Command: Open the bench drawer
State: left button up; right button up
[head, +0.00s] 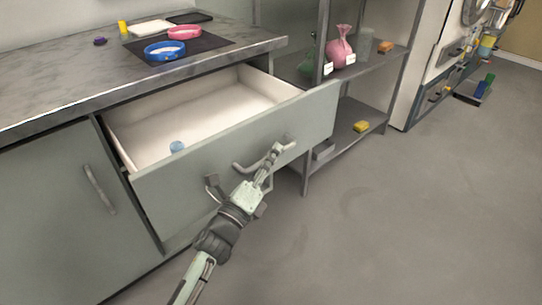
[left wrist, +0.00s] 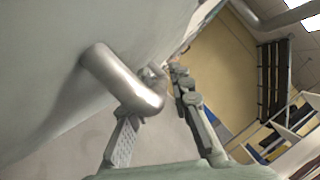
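The bench drawer (head: 232,140) is pulled well out from under the bench top, and its pale interior shows. My right gripper is not in view.
The bench top (head: 50,90) holds a blue bowl (head: 165,51) and a pink bowl (head: 184,32) near a dark mat. A cupboard door (head: 65,205) is left of the drawer. A metal shelf rack (head: 308,130) stands close on the right.

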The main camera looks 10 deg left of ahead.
pick_arm(q)
jog(key=v, duration=1.2)
